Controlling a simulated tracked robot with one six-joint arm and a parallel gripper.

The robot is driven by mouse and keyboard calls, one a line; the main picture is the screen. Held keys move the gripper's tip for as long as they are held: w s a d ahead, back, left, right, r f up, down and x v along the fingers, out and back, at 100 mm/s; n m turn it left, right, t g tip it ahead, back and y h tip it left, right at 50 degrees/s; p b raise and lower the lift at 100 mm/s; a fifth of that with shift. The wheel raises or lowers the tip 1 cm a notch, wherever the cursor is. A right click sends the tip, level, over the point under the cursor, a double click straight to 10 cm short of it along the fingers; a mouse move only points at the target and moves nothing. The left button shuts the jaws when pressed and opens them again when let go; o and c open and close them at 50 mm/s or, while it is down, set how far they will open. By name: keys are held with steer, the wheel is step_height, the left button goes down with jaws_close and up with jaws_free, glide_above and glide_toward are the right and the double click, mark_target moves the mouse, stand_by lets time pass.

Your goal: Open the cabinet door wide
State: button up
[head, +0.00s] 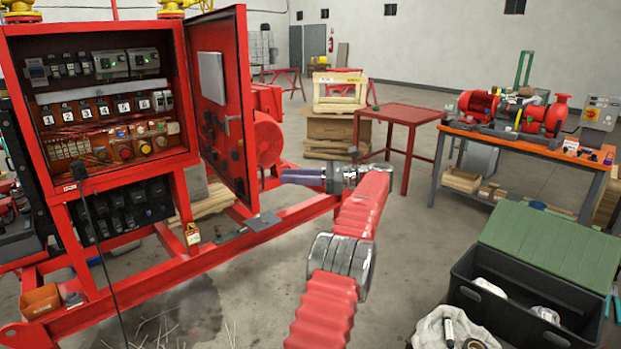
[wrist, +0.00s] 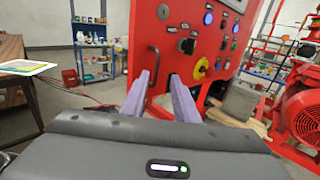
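The red control cabinet (head: 107,13) stands at the left in the head view, its interior of breakers, numbered modules and buttons exposed. Its red door (head: 239,60) is swung well out from the right side, inner face visible. My gripper (head: 283,177) is just right of the door's free edge, its purple fingers pointing left. In the wrist view my gripper (wrist: 159,76) is open, fingers apart. The door's outer face (wrist: 172,18) is ahead, with a dark bar handle (wrist: 153,66) near its left edge, by the fingertips. Contact with the door cannot be told.
A red skid frame (head: 300,214) runs below the door. A red side table (head: 400,114) and a workbench with pumps (head: 530,139) stand right. A black crate with green lid (head: 562,247) is at front right. A red motor (wrist: 305,112) lies right in the wrist view.

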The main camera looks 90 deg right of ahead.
steer(key=shift+s+a, duration=0.15)
steer(key=shift+s, duration=2.6)
steer(key=shift+c, duration=0.2)
